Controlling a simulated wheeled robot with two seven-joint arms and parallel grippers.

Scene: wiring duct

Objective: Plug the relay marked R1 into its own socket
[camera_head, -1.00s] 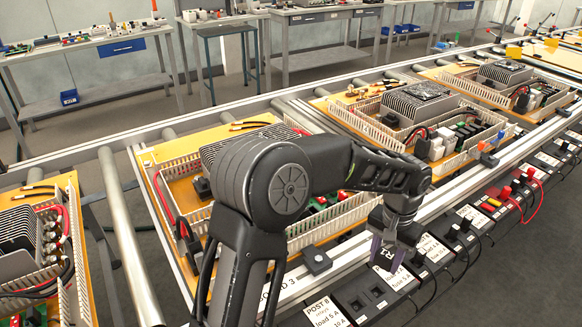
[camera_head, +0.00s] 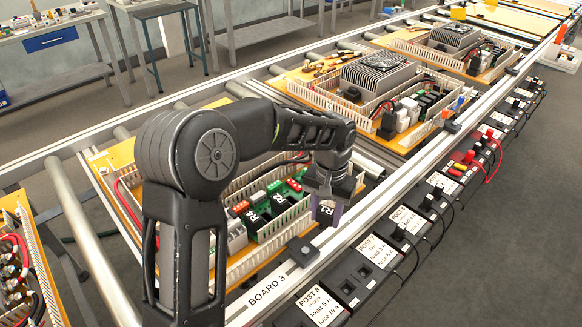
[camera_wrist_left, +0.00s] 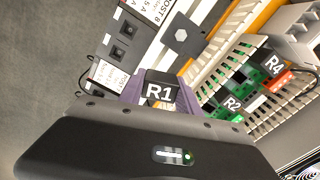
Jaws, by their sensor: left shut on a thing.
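My left gripper (camera_head: 326,203) has purple fingers shut on the relay marked R1 (camera_head: 326,210), a dark block with a white label. In the left wrist view the relay (camera_wrist_left: 160,90) sits between the fingers (camera_wrist_left: 161,100). In the head view the gripper holds it in the air by the front duct wall of board 3 (camera_head: 268,240). Green sockets on that board carry other dark relays; the wrist view reads R2 (camera_wrist_left: 232,104) and R4 (camera_wrist_left: 273,65). I cannot make out R1's own socket; my arm hides part of the board. My right gripper is not in view.
Slotted duct walls (camera_wrist_left: 262,118) stand around the relay row. A metal rail with a BOARD 3 label (camera_head: 267,290) and a dark block (camera_head: 302,250) runs in front. Black posts (camera_head: 350,285) with cables line the near side.

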